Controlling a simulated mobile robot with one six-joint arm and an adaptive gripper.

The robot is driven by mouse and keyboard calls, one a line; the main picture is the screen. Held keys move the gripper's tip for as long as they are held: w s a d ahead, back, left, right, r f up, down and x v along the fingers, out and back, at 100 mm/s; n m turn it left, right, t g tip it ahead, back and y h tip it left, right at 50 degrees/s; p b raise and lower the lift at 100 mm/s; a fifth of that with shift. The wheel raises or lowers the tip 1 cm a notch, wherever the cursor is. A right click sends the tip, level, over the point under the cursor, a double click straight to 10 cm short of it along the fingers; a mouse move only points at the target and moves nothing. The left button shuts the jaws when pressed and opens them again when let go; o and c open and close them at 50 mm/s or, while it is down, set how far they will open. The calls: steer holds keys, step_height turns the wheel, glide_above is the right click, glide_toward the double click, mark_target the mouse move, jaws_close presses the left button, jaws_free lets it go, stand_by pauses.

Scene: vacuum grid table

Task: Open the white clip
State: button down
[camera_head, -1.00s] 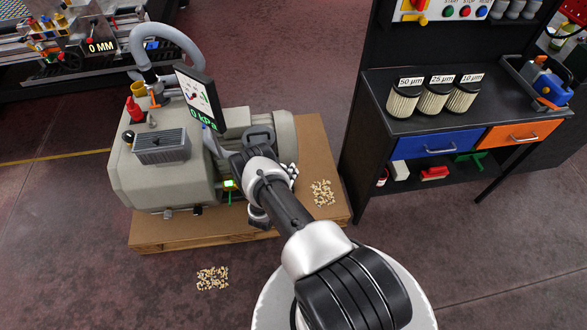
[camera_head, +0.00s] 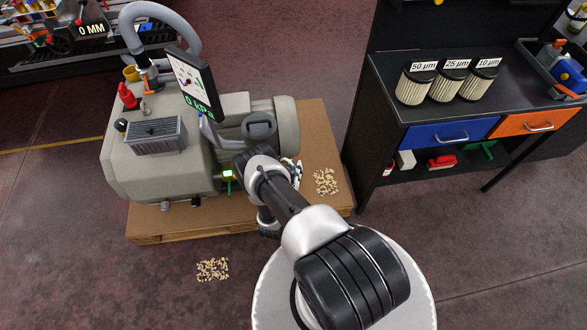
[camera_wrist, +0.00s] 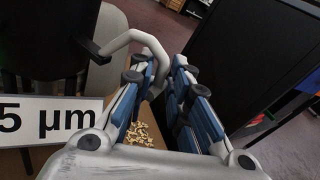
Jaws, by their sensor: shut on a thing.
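The white clip (camera_wrist: 150,42) shows in the wrist view as a pale bent bar. It runs from a small dark bracket on a black housing (camera_wrist: 45,45) and curves down between my fingers. My gripper (camera_wrist: 163,82) is shut on its free end, with a blue-and-grey finger on each side. The exact contact is partly hidden by the fingers. In the head view my arm hides most of my gripper, beside the pump (camera_head: 165,165) and its black-topped housing (camera_head: 260,130). I cannot make out the clip there.
A white label (camera_wrist: 40,120) reading "5 µm" is close at the left of my gripper. The pump stands on a wooden pallet (camera_head: 320,150) with loose pellets (camera_head: 326,181). More pellets (camera_head: 212,269) lie on the floor. A black bench (camera_head: 425,120) with labelled filters (camera_head: 450,82) stands at right.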

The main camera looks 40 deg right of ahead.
steer(key=shift+w+a+r, duration=0.15)
steer(key=shift+w+r, duration=0.05)
steer(key=shift+w, duration=0.15)
steer(key=c, duration=1.8)
jaws_free()
steer(key=shift+o, duration=0.5)
steer(key=shift+s+f, duration=0.1)
steer(key=v, duration=1.2)
